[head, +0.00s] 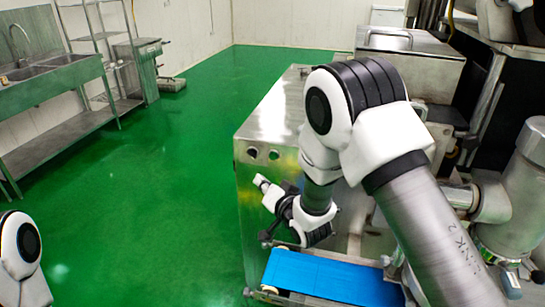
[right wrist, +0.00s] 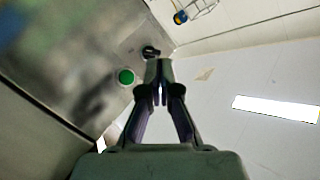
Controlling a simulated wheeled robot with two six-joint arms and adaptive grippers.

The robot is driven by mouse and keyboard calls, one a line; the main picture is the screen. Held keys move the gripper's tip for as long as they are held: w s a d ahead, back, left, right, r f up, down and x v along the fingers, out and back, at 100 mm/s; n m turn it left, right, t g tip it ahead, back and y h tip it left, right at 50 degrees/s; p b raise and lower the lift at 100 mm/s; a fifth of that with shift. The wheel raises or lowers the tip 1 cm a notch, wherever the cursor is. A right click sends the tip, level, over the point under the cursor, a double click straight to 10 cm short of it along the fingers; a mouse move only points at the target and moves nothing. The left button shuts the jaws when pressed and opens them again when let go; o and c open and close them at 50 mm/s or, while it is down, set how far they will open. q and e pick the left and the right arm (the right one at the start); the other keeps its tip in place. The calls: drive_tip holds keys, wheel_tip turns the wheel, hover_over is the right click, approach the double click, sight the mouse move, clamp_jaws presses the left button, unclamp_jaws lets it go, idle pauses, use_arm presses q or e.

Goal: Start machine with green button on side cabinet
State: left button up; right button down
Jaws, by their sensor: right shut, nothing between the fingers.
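The green button (right wrist: 126,77) shows in the right wrist view as a round green cap on a metal panel of the side cabinet (right wrist: 75,50). A black knob (right wrist: 150,52) sits on the same panel. My right gripper (right wrist: 160,68) is shut and empty; in that view its tips appear just right of the button and below the knob. I cannot tell whether they touch the panel. In the head view the right gripper (head: 264,184) is in front of the steel cabinet (head: 262,128); the green button cannot be made out there. My left gripper is out of view.
A blue conveyor belt (head: 330,277) lies below my right gripper, near the cabinet. Steel machinery (head: 420,45) stands behind and to the right. A sink bench (head: 55,75) and rack stand along the left wall. The green floor (head: 160,190) between is clear.

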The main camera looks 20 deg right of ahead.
sight(273, 156)
drive_tip(key=w+d, duration=0.1)
drive_tip(key=w, duration=0.1)
drive_tip(key=w+d, duration=0.3)
drive_tip(key=w, duration=0.2)
drive_tip(key=shift+d, duration=0.4)
drive_tip(key=shift+w+b, duration=0.1)
drive_tip(key=shift+b, duration=0.2)
idle(0.8)
drive_tip(key=shift+w+d, duration=0.25)
